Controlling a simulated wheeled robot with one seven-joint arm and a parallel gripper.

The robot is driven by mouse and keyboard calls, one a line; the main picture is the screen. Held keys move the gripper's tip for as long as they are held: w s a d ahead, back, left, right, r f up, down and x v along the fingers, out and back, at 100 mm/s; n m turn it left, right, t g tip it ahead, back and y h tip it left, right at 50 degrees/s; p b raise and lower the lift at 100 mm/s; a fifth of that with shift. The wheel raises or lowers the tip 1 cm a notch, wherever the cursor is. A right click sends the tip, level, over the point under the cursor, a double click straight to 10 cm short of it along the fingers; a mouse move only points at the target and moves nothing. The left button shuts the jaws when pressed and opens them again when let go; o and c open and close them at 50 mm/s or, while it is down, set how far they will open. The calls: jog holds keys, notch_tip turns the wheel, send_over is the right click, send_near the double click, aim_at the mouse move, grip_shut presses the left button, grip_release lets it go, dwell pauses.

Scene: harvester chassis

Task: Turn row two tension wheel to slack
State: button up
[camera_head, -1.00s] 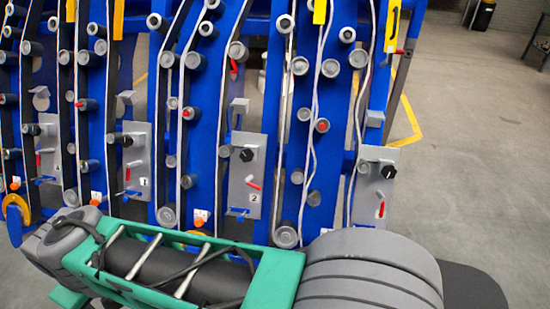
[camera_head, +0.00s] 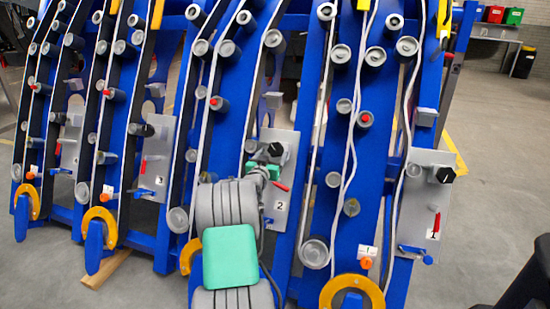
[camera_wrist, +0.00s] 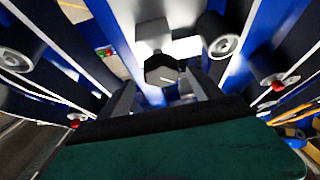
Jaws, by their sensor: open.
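The row two plate (camera_head: 282,205) is a grey panel marked 2 on a blue upright, near the middle of the head view. A black faceted knob (camera_head: 276,150), which looks like the tension wheel, sticks out near its top, with a red lever (camera_head: 281,187) below. My arm reaches up in front of the plate and hides its left part. My gripper (camera_wrist: 164,90) is open; in the wrist view the black knob (camera_wrist: 160,70) appears just beyond and between its fingers. I cannot tell whether they touch it.
A similar plate marked 1 (camera_head: 428,205) stands to the right, and one marked 3 (camera_head: 155,160) to the left. Rollers and white belts crowd the uprights around my arm. Yellow rings (camera_head: 352,290) sit low in front. Open floor lies at the right.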

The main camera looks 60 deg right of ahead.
aim_at(275, 151)
jog(key=d, duration=0.3)
jog(key=shift+w+d+f, duration=0.1)
jog(key=shift+w+d, duration=0.3)
jog(key=c, duration=1.4)
jog(key=shift+a, duration=0.15)
